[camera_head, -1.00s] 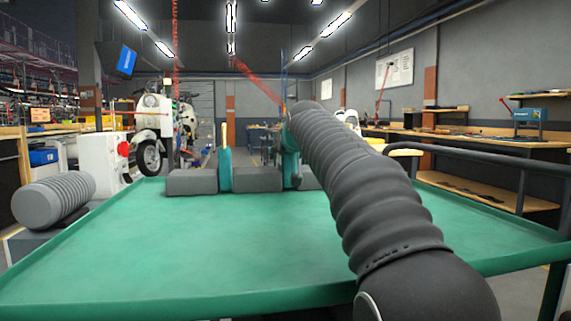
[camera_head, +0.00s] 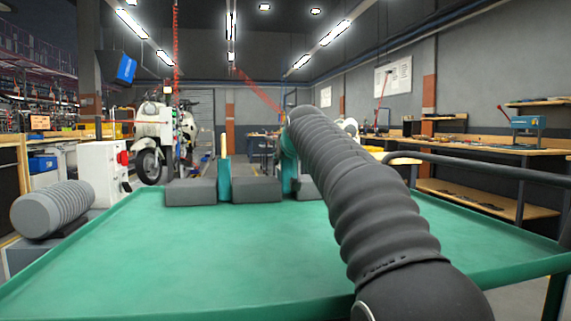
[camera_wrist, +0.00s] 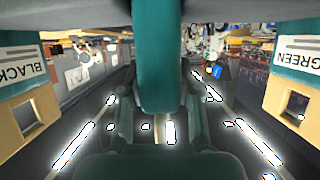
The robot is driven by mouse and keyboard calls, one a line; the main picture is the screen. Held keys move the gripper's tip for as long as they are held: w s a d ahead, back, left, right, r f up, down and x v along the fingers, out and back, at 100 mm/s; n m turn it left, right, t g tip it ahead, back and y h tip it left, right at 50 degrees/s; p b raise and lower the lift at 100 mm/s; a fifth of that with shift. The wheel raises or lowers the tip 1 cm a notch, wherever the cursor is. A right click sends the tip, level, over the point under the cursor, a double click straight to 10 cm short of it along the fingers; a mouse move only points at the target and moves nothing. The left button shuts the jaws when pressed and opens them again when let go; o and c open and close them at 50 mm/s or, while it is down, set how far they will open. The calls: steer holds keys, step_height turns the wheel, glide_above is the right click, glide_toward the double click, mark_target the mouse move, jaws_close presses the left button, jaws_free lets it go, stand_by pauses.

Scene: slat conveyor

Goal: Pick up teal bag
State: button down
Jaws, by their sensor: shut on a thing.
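In the wrist view, which hangs upside down, my gripper (camera_wrist: 160,108) has its dark fingers on both sides of the lower end of a teal, rounded, strap-like thing, taken as the teal bag (camera_wrist: 158,55). The fingers are shut on it. The bag's other end runs out of the top of the picture. In the head view my dark ribbed arm reaches forward over the green tabletop (camera_head: 200,245). It hides the gripper, and I cannot make out the bag there.
Teal boards labelled BLACK (camera_wrist: 20,68) and GREEN (camera_wrist: 297,62), with yellowish frames, flank the gripper. Grey blocks (camera_head: 257,189) line the tabletop's far edge, with a thin teal upright (camera_head: 224,180) between them. A dark rail (camera_head: 480,170) runs along the right. The tabletop's middle is clear.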

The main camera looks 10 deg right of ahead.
step_height(320, 180, up, 9)
steer(key=p, duration=0.3)
steer(key=shift+p, duration=0.3)
stand_by(0.6)
